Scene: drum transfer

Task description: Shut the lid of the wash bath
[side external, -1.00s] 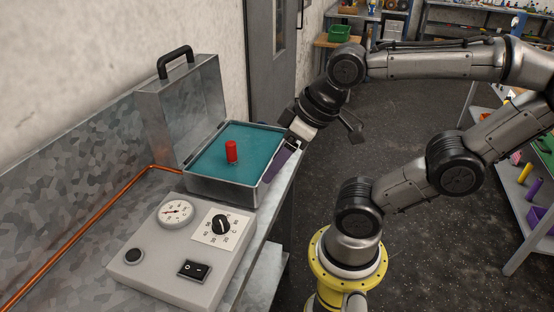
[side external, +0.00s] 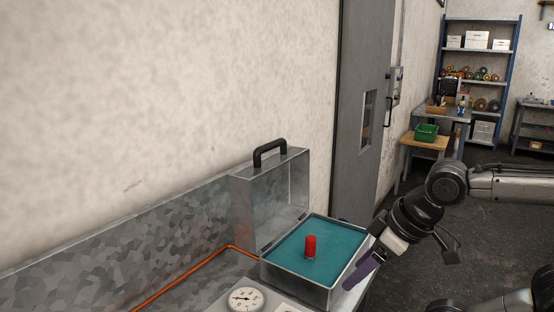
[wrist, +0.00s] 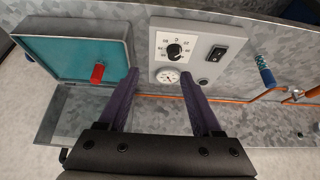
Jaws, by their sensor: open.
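The wash bath (side external: 295,281) is a metal box filled with teal liquid, on the bench. Its lid (side external: 272,199) stands open, upright at the back left edge, with a black handle (side external: 270,152) on top. A red cylinder (side external: 310,246) stands in the liquid. My gripper (side external: 354,281), with purple fingers, is just right of the bath's right wall; I cannot tell if it touches. In the wrist view, the bath (wrist: 74,60) is at the left, and my gripper (wrist: 158,76) is open with nothing between its fingers.
A gauge (side external: 245,299) and a grey control box with a dial (wrist: 174,51) and switch (wrist: 216,53) stand near the bath. An orange copper pipe (side external: 187,275) runs along the bench. A wall rises behind the bench.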

